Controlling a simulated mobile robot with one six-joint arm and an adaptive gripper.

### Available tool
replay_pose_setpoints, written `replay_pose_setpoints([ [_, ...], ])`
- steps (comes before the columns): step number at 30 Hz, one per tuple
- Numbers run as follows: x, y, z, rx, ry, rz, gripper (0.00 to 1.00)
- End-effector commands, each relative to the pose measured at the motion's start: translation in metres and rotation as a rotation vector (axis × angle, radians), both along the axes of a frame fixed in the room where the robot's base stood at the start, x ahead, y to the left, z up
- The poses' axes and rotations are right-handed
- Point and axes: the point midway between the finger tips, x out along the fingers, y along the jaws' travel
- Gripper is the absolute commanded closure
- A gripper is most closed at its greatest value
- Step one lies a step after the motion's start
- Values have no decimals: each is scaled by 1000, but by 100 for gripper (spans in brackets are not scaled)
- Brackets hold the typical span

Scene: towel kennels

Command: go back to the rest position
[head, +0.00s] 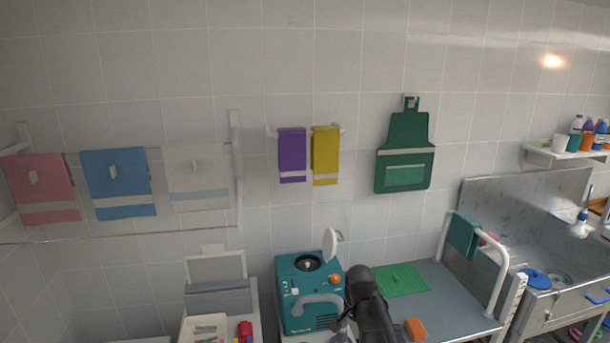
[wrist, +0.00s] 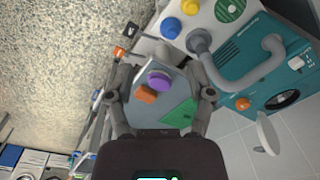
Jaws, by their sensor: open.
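My gripper (wrist: 166,86) is open in the wrist view, its two fingers apart with nothing held between them. The grey table top shows beyond the gap, with a purple round thing (wrist: 159,81) and an orange block (wrist: 146,94) in line with it. In the head view my dark arm rises from the bottom edge, right of the teal machine (head: 297,322). My fingertips cannot be made out there.
The teal machine has a grey handle and a raised white lid (head: 330,243). A green mat (head: 402,279) and an orange block (head: 415,328) lie on the grey table, right of my arm. Towels and a green apron (head: 407,137) hang on the wall. A sink stands far right.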

Motion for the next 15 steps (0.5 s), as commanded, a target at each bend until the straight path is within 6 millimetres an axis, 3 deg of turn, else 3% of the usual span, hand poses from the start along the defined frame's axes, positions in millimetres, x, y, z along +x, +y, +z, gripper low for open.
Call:
replay_pose_setpoints([
  [1, -16, -5, 0, -5, 2, 59, 31],
  [6, -51, -18, 0, -18, 12, 285, 31],
  [15, -100, -34, 0, -31, 26, 620, 31],
])
